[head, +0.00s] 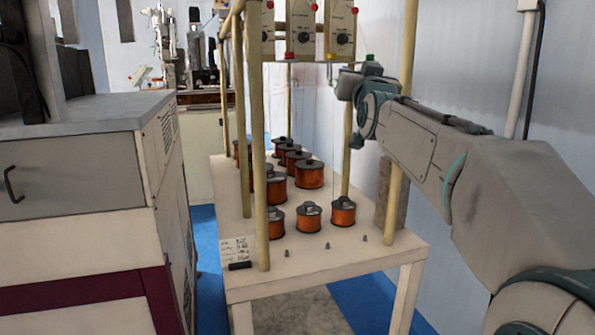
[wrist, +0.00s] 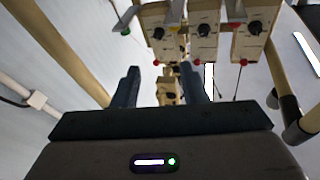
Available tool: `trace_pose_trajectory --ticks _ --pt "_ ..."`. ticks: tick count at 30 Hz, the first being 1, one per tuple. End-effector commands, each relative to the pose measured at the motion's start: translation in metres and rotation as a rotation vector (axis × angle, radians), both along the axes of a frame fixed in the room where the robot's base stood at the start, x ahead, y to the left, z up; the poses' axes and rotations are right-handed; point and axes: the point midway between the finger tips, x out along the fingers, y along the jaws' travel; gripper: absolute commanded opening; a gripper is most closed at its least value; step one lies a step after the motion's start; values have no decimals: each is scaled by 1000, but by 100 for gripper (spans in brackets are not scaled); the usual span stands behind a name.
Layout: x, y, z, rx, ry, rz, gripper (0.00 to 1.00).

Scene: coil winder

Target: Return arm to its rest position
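My gripper (wrist: 160,82) shows in the wrist view with its two dark fingers apart and nothing between them, so it is open. In the head view, my arm (head: 425,140) reaches in from the right, raised above the white table (head: 345,255). Its gripper end is beside the wooden frame (head: 262,150), below and right of the control boxes (head: 304,28). The fingers are too small to make out clearly there. The wrist view shows the control boxes (wrist: 204,32) above and beyond the fingers.
Several copper wire spools (head: 309,173) stand on the table under the frame. A handwritten card (head: 238,250) is at the table's front left. A grey cabinet (head: 75,165) stands on the left. A white wall (head: 475,60) is close behind my arm. A blue floor strip (head: 205,250) shows between cabinet and table.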

Motion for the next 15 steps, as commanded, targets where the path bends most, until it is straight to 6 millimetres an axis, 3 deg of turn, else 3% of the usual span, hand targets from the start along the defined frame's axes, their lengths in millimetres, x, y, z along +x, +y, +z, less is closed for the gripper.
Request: trace_pose_trajectory --ticks 2,8,15 --pt "-11 1 -5 -22 136 7 39" --pt "-53 0 -66 -67 493 22 39" --pt "-142 -9 -135 -106 917 32 39"
